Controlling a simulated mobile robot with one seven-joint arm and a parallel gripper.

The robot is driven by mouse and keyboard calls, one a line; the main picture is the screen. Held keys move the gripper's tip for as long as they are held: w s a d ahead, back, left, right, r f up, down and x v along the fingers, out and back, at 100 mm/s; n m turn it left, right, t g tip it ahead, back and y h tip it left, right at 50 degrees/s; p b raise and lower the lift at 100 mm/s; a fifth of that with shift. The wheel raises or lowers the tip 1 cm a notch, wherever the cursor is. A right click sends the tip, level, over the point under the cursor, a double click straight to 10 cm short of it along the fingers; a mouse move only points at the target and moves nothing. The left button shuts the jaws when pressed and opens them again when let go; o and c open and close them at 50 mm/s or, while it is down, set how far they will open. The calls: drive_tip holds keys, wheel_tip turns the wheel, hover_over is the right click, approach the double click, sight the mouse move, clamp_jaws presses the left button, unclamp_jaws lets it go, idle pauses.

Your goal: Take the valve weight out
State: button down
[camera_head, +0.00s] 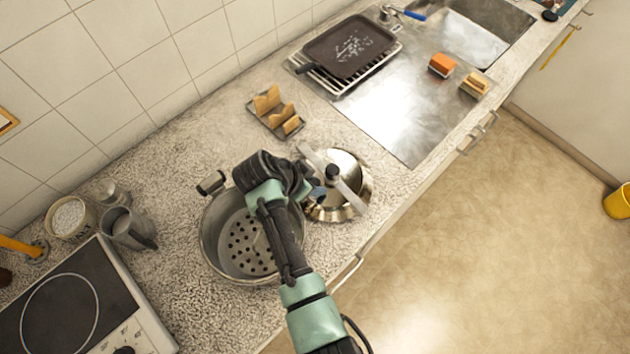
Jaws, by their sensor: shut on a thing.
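A pressure cooker lid (352,205) lies on the counter right of the open pot, with a metal bar (347,192) across its top. A small black piece (332,172), which looks like the valve weight, shows at the middle of the lid by my fingertips. My gripper (320,186) reaches over the pot from the left to the lid and is shut on this piece. My fingers are small and partly hidden by my wrist. I cannot tell whether the piece is still seated. The steel pot (212,226) holds a perforated insert (248,248) and sits partly under my arm.
A rack with wooden pieces (274,112) stands behind the lid. A dark pan (350,46) lies on a drainer by the sink. A grey jug (128,228) and a hob (70,305) are at the left. The counter's front edge runs close to the lid.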

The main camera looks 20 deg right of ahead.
drive_tip(key=shift+r+p, duration=2.05)
drive_tip(key=shift+r, duration=0.4)
drive_tip(key=shift+f, duration=0.1)
